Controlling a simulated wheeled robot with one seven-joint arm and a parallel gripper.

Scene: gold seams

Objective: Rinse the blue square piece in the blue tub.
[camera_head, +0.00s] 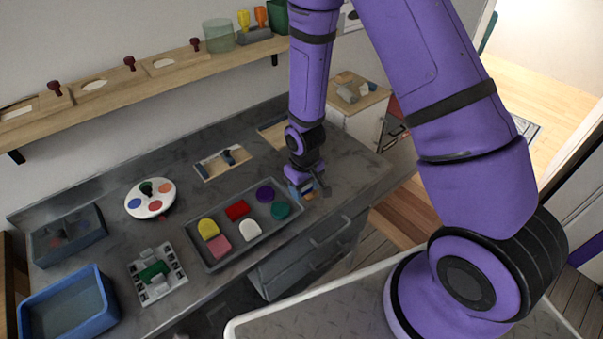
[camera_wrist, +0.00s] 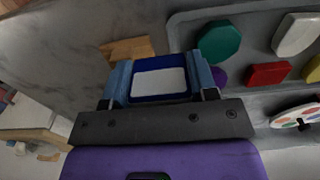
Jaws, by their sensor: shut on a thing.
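My gripper (camera_head: 303,188) is at the right end of the counter, just off the right end of the grey tray. In the wrist view, my gripper (camera_wrist: 159,78) is shut on the blue square piece (camera_wrist: 158,97), with a finger on each side. The piece has a blue rim and a pale grey-white middle. In the head view it is small and mostly hidden by the gripper. The blue tub (camera_head: 28,314) stands at the counter's front left corner, far from my gripper. Its inside looks grey-blue.
The grey tray (camera_head: 206,262) holds several coloured pieces, including a teal octagon (camera_wrist: 218,42) and a red one (camera_head: 237,210). A palette (camera_head: 150,198), a stand with a green block (camera_head: 154,272) and a dark bin (camera_head: 67,236) lie towards the tub. A shelf (camera_head: 130,88) runs above.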

